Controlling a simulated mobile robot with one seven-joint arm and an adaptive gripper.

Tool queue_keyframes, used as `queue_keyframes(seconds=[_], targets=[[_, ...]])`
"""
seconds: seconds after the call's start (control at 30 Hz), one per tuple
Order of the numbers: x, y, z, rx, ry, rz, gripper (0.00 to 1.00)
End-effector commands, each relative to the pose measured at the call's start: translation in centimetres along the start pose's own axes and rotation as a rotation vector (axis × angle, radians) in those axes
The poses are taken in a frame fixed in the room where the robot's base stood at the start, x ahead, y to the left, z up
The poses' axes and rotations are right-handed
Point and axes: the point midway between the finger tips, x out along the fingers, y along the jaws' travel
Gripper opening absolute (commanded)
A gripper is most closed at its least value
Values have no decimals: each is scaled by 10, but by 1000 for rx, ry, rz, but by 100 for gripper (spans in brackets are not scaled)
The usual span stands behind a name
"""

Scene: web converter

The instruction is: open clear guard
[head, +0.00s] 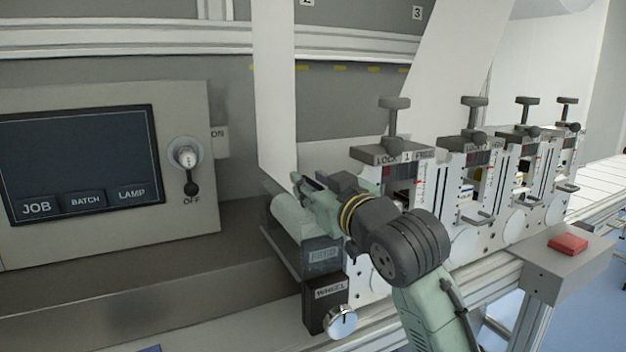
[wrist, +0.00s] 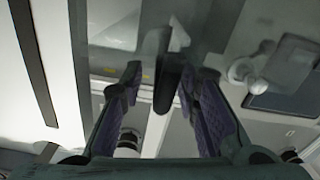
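My gripper (head: 308,186) is at the left end of the row of print stations, beside the hanging white web and above the feed roller. In the wrist view its two fingers (wrist: 158,78) stand apart, with a dark bar (wrist: 167,88) between them. The bar looks like a handle; I cannot tell whether either finger touches it. A faint see-through pane, likely the clear guard (head: 283,256), shows around the roller and the FEED box in the head view. Its upper part is hidden behind my gripper, and its hinge is not clear.
A control panel (head: 80,165) with a screen and a knob (head: 186,156) stands at left. A WHEEL box with a chrome knob (head: 341,321) sits below the roller. Several stations with T-handles (head: 394,115) run right. A red button (head: 568,243) is at front right.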

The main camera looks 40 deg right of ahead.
Motion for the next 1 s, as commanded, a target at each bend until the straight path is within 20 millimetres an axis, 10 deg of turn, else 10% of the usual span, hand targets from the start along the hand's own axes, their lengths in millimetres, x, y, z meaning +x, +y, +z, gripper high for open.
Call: queue_keyframes(seconds=[0.63, 1.0], targets=[[0, 0, 0, 0, 0, -1, 0], [0, -1, 0, 0, 0, -1, 0]])
